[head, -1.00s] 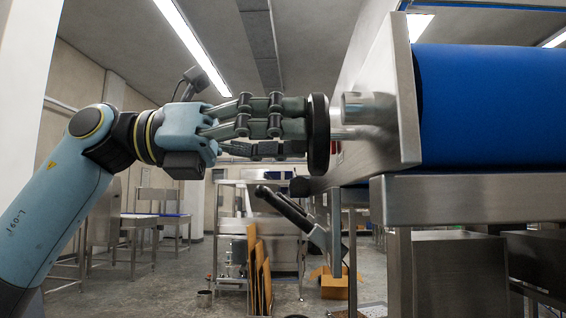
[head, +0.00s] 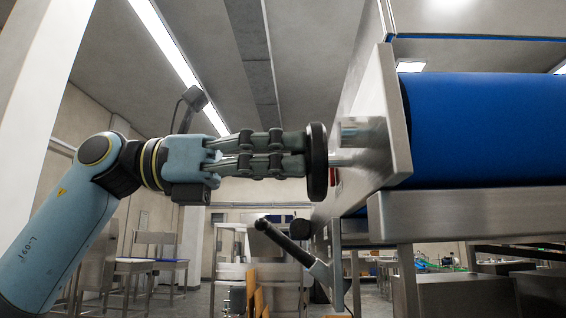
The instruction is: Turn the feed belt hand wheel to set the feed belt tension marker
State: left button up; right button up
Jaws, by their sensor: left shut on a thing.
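The hand wheel (head: 317,162) is a dark disc seen edge-on at the centre, on a short metal shaft that runs into the steel side plate (head: 382,130) of the feed belt. My left gripper (head: 296,154) comes in from the left and is shut on the wheel, its fingers at the rim and near face. The blue feed belt (head: 490,115) lies right of the plate. A small red patch (head: 334,177) shows behind the wheel; I cannot tell whether it is the tension marker. My right gripper is not in view.
A black lever handle (head: 284,241) slants below the wheel, close under my left gripper. The steel belt frame (head: 480,208) fills the right. Steel tables (head: 150,265) stand at the back left. The air left of the wheel, above my arm, is clear.

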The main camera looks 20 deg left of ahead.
pick_arm(q)
jog(key=shift+f, duration=0.1)
jog(key=o, duration=1.2)
jog(key=shift+c, duration=0.2)
jog(key=v, duration=0.7)
jog(key=shift+a, duration=0.3)
